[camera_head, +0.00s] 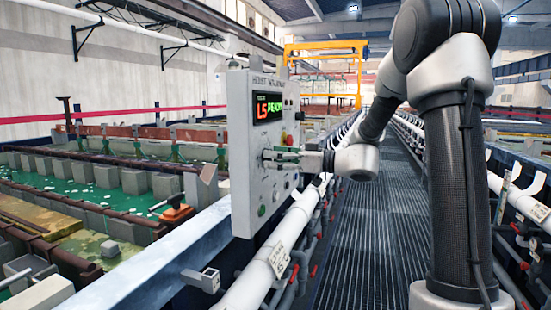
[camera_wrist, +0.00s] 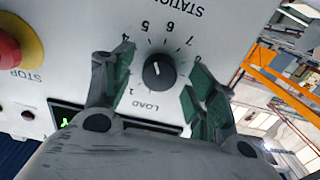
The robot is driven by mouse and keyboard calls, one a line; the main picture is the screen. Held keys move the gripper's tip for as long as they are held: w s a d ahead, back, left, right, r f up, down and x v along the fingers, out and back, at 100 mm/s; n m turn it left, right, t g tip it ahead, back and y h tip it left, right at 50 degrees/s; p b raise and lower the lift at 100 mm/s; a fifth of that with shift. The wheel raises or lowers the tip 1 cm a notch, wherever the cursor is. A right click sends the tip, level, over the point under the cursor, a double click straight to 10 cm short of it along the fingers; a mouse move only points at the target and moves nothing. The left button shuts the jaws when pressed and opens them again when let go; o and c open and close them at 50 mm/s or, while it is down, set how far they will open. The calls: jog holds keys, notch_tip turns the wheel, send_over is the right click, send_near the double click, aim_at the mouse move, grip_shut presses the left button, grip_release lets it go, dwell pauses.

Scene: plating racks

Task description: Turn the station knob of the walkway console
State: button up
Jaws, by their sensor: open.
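The walkway console (camera_head: 242,180) is a grey box on the left of the walkway in the head view, with a lit display (camera_head: 268,107) that appears to read "L5 READY". In the wrist view the station knob (camera_wrist: 160,72) is round and black on a numbered dial, with a pale pointer mark toward the upper part of the dial. My gripper (camera_wrist: 160,62) is open, with one green-padded finger on each side of the knob and a visible gap to it. In the head view my gripper (camera_head: 280,157) is at the console face and hides the knob.
A red stop button with a yellow collar (camera_wrist: 12,52) is left of the knob in the wrist view. White pipes (camera_head: 262,278) run below the console. The grated walkway (camera_head: 370,225) is clear ahead. Tanks with green liquid (camera_head: 130,200) lie to the left.

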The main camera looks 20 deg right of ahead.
jog(key=shift+w+a, duration=0.15)
jog(key=shift+a, duration=0.1)
jog(key=shift+c, duration=0.4)
jog(key=c, duration=1)
jog(key=shift+o, duration=0.2)
